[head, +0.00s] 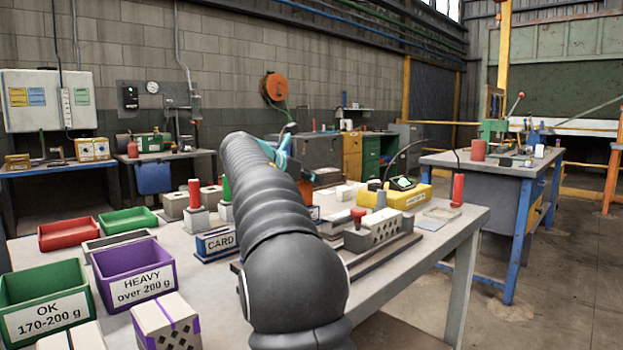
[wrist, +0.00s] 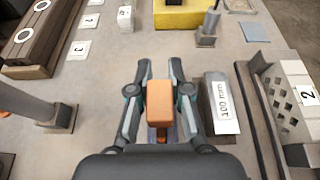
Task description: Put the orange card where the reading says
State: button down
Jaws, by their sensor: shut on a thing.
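In the wrist view my gripper (wrist: 158,100) is shut on an orange block-shaped piece (wrist: 160,104), which I take to be the orange card or its grip. Its lower part is hidden between the fingers. A blue holder marked CARD (head: 217,243) stands on the bench left of my arm.
A green bin marked OK 170-200 g (head: 45,307) and a purple bin marked HEAVY over 200 g (head: 136,285) stand at the front left. Behind them are a red bin (head: 69,234) and another green bin (head: 128,220). A 100 mm block (wrist: 222,104) lies close right of my gripper.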

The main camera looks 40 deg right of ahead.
aim_at(312, 192)
jog(key=shift+f+b, duration=0.85)
jog(key=shift+f, duration=1)
dwell(0.6)
jog(key=c, duration=1)
grip_release()
jog(key=v, duration=1.2)
jog(key=shift+r, duration=0.1)
